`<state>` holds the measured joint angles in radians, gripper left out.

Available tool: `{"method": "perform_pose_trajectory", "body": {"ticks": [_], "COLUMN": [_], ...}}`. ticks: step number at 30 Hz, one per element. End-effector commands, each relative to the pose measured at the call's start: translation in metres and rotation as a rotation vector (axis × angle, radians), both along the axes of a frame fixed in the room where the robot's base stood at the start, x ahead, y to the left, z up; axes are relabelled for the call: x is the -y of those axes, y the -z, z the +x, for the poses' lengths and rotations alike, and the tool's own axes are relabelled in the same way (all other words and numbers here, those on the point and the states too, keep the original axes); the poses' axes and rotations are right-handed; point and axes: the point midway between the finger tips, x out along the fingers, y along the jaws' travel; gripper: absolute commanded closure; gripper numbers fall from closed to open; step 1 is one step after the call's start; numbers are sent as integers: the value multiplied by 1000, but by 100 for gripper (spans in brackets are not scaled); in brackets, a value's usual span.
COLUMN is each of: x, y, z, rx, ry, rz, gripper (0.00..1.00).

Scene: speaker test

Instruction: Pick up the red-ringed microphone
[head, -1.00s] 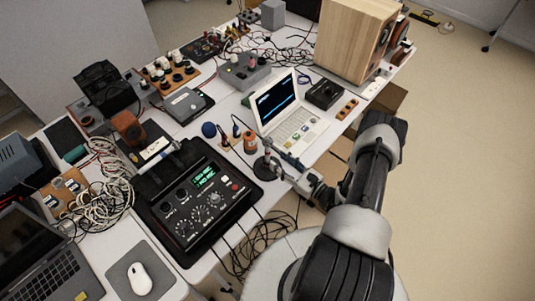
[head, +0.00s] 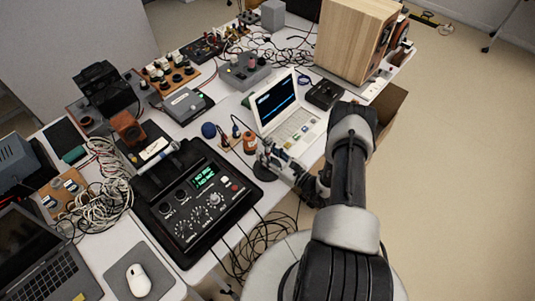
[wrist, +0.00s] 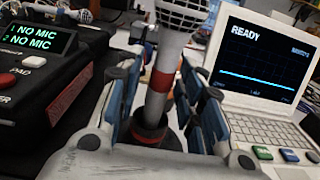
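The red-ringed microphone (wrist: 160,85) stands tilted a little in the wrist view, with a silver mesh head, a grey body and a red band below the head. Its lower end is at a dark round base (wrist: 152,133). My gripper (wrist: 163,92) is open, with its blue-padded fingers on either side of the microphone's body and gaps showing between. In the head view my gripper (head: 277,160) is low beside the laptop, at the dark base (head: 264,171), and hides much of the microphone.
A white laptop (head: 290,115) reading "READY" stands close to the right of my gripper in the wrist view. A black mixer box (head: 205,205) showing "NO MIC" stands to the left. Cables hang at the table's front edge.

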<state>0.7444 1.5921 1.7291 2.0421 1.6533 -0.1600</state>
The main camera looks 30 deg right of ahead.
Motion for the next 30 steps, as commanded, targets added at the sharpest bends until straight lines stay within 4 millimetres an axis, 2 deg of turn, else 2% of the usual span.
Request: {"method": "perform_pose_trajectory", "body": {"ticks": [2, 14, 26, 30], "x": [0, 0, 0, 0], "y": [0, 0, 0, -7], "z": [0, 0, 0, 0], "rx": [0, 0, 0, 1], "ry": [0, 0, 0, 0], "rz": [0, 0, 0, 0], "gripper": [73, 100, 100, 100]}}
